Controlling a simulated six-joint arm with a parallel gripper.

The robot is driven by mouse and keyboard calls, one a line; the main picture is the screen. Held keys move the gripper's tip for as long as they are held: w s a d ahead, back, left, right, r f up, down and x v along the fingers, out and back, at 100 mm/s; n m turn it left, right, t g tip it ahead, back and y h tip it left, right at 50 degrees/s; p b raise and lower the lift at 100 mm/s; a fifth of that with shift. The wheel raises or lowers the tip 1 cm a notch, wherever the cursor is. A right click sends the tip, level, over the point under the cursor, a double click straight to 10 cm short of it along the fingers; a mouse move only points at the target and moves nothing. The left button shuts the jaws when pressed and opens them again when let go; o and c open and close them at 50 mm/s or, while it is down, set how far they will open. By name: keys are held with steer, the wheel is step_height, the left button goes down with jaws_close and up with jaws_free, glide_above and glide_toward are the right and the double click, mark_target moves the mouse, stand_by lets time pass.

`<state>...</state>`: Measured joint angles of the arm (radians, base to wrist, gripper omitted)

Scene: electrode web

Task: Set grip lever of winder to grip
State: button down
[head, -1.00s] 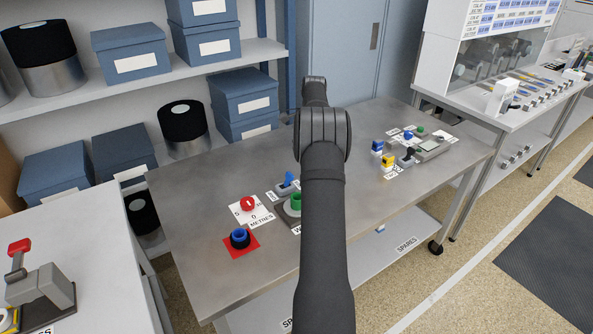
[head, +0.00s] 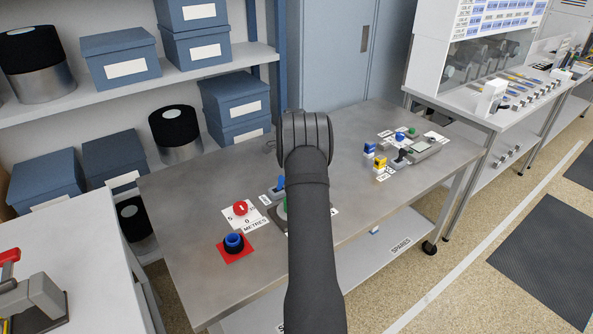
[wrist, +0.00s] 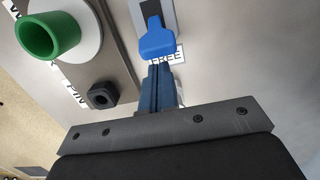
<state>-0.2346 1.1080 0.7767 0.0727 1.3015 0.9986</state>
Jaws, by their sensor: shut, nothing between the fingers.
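The blue lever (wrist: 158,40) stands on a grey plate (wrist: 168,14) at the top middle of the wrist view. Its wide end lies over a label reading FREE (wrist: 166,58). My gripper (wrist: 158,68) is shut and empty, its fingertips right at the lever's wide end. I cannot tell whether they touch it. In the head view the blue lever (head: 278,184) shows just left of my arm, which hides the gripper. The lever's other label is not readable.
A green cylinder (wrist: 48,36) on a white disc and a black socket (wrist: 102,95) near a PIN label sit left of the lever in the wrist view. In the head view, a red knob (head: 240,208) and a blue ring (head: 234,242) stand on the metal bench (head: 190,190).

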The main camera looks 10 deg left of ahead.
steer(key=shift+s+a+r, duration=0.2)
steer(key=shift+s+a, duration=0.05)
steer(key=shift+s+a, duration=0.1)
stand_by(0.3)
steer(key=shift+s+a+r+t+h, duration=0.2)
steer(key=shift+r+t+h, duration=0.05)
steer(key=shift+t+h, duration=0.25)
steer(key=shift+s+a+r+t+h, duration=0.3)
steer(key=shift+s+a+t+h, duration=0.3)
steer(key=shift+t+h, duration=0.1)
steer(key=s+a+t+h, duration=0.1)
steer(key=t+h, duration=0.2)
steer(key=shift+s+a+r, duration=0.1)
steer(key=shift+s+a, duration=0.3)
steer(key=shift+r, duration=0.85)
